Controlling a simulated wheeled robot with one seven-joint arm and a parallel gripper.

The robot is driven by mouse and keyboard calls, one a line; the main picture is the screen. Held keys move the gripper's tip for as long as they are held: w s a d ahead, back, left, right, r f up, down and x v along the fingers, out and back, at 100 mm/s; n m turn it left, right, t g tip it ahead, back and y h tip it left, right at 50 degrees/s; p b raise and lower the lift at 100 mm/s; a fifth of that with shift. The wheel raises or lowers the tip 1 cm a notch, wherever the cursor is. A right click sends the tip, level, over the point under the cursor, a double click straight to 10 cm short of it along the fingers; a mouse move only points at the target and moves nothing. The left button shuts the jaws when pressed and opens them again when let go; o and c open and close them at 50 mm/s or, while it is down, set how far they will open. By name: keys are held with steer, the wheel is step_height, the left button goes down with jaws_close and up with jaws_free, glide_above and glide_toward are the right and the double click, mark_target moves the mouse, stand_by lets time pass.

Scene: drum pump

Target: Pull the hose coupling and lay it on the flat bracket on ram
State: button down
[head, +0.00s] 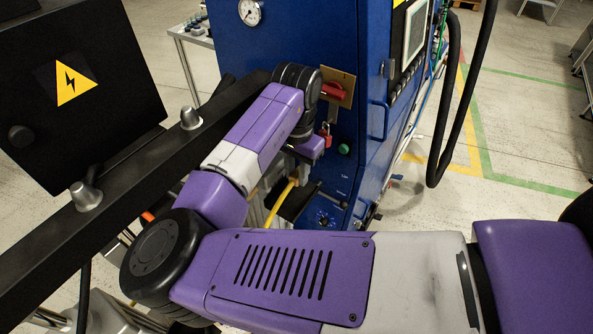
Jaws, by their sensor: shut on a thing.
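My gripper (292,176) is low in front of the blue cabinet, below my bent wrist, and partly hidden behind my forearm. It is shut on the hose coupling, which is too small and covered to make out clearly. A yellow hose (279,204) runs down and left from just below the gripper. I cannot tell whether the coupling is still seated. The ram and its flat bracket cannot be made out with certainty in the head view.
The blue cabinet (290,45) bears a red handle (334,91), a red padlock (325,137) and a gauge (249,12). A black beam (130,162) and black box (75,90) crowd the left.

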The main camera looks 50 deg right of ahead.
steer(key=b, duration=0.3)
glide_above(297, 199)
steer(key=shift+w+d+f, duration=0.1)
steer(key=shift+f, duration=1.95)
steer(key=shift+f+b, duration=0.8)
steer(key=shift+f, duration=0.85)
steer(key=shift+f, duration=0.1)
steer(key=c, duration=1.1)
jaws_free()
steer(key=shift+p, duration=0.3)
steer(key=shift+r+p, duration=4.05)
steer(key=shift+r, duration=0.45)
